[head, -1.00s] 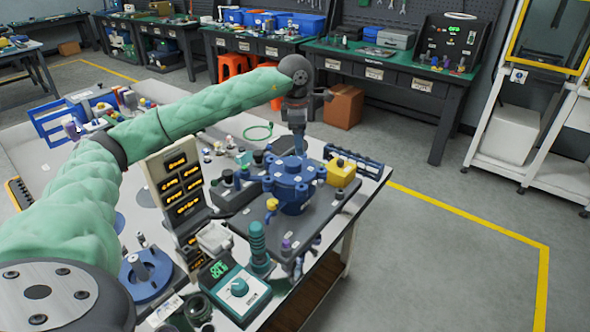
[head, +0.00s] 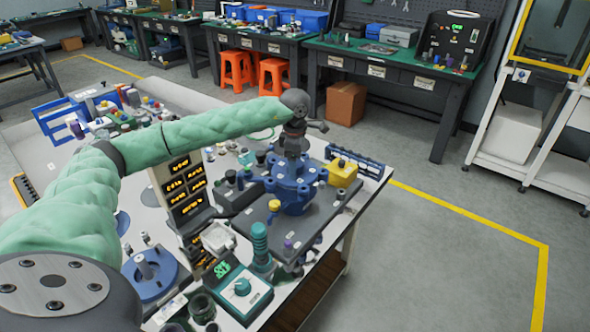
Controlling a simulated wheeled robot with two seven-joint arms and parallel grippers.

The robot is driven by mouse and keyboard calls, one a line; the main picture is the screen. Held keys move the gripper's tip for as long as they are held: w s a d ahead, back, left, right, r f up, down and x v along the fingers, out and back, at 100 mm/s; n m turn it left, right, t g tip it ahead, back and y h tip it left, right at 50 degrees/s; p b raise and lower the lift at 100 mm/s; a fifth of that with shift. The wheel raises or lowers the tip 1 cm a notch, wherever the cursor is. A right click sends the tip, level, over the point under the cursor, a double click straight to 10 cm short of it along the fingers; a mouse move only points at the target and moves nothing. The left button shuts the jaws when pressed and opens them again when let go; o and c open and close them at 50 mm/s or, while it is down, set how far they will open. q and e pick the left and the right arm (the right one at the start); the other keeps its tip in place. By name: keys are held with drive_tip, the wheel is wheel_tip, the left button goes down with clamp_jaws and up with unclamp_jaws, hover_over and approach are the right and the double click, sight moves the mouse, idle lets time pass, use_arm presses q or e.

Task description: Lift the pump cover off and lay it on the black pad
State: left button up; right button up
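The blue pump (head: 294,192) stands upright on a dark grey plate (head: 338,222) near the right edge of the table. Its cover is the flanged upper part (head: 290,168), seated on the body. My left gripper (head: 294,152) points down at the top of the cover, over its central stem, and seems to touch it or nearly so. The fingers and the stem are too small and covered to tell whether it is open or shut. My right gripper is not in view. I cannot single out the black pad with certainty.
A yellow block (head: 343,174) and a dark blue rack (head: 356,160) stand right of the pump. A display panel (head: 180,200), a teal control box (head: 240,290) and a blue disc with a post (head: 152,274) stand to the left and front. The table is crowded.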

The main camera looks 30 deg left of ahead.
use_arm(q)
drive_tip(key=c, duration=1.3)
drive_tip(key=shift+c, duration=1.2)
drive_tip(key=shift+r, duration=0.1)
